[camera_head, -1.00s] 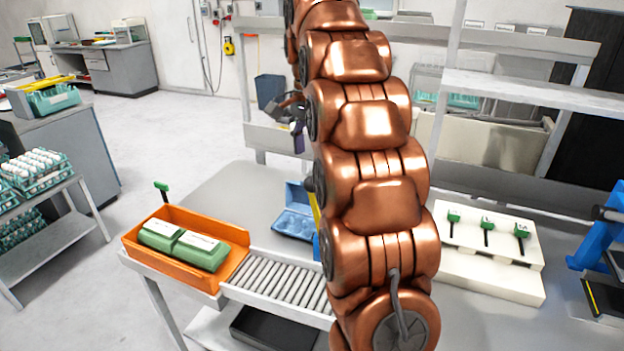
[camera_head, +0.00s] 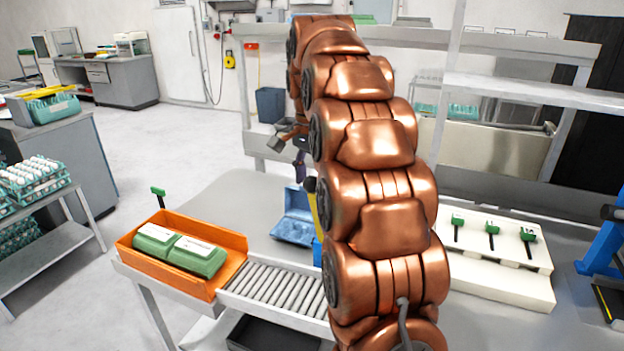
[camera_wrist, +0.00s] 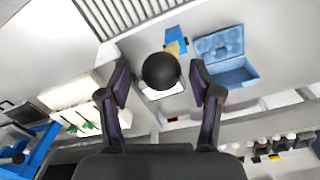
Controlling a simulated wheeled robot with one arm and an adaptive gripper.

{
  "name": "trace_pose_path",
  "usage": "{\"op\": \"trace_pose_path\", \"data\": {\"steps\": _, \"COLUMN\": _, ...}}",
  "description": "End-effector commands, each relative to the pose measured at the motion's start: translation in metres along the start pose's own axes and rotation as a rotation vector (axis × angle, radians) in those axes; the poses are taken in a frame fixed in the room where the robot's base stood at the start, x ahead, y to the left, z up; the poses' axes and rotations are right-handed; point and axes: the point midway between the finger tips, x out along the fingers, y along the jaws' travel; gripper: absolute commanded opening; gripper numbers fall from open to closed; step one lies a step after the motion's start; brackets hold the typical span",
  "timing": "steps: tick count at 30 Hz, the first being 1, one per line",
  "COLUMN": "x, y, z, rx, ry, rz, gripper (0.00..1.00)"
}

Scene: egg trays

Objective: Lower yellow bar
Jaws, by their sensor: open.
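The yellow bar (camera_wrist: 174,48) shows as a small yellow piece by a blue part in the wrist view. A black ball knob (camera_wrist: 161,71) hides much of it and seems to sit on its end. In the head view, a thin strip of the yellow bar (camera_head: 315,210) shows beside my arm, with the knob (camera_head: 310,184) above it; my arm hides the rest. My gripper (camera_wrist: 160,84) is open, with the knob between its fingers in the picture. I see no clear contact. In the head view my gripper (camera_head: 297,140) is above the knob.
An open blue egg box (camera_wrist: 225,60) lies beside the bar. An orange tray (camera_head: 225,242) with green cartons stands left of a roller conveyor (camera_head: 275,288). A white block (camera_head: 490,275) with green-handled tools is at right. Shelves (camera_head: 525,85) rise behind the table.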

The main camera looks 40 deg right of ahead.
Motion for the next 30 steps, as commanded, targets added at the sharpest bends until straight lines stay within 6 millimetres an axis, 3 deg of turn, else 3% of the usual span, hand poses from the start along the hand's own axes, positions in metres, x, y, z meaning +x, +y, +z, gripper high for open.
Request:
{"op": "trace_pose_path", "data": {"steps": 8, "x": 0.0011, "y": -0.0004, "z": -0.0002, "rx": 0.0, "ry": 0.001, "rz": -0.001, "gripper": 0.64}}
{"op": "trace_pose_path", "data": {"steps": 26, "x": 0.0011, "y": -0.0001, "z": -0.0008, "rx": 0.001, "ry": 0.001, "rz": -0.001, "gripper": 0.02}}
{"op": "trace_pose_path", "data": {"steps": 30, "x": 0.0011, "y": 0.0001, "z": -0.0009, "rx": 0.001, "ry": 0.001, "rz": 0.0, "gripper": 0.0}}
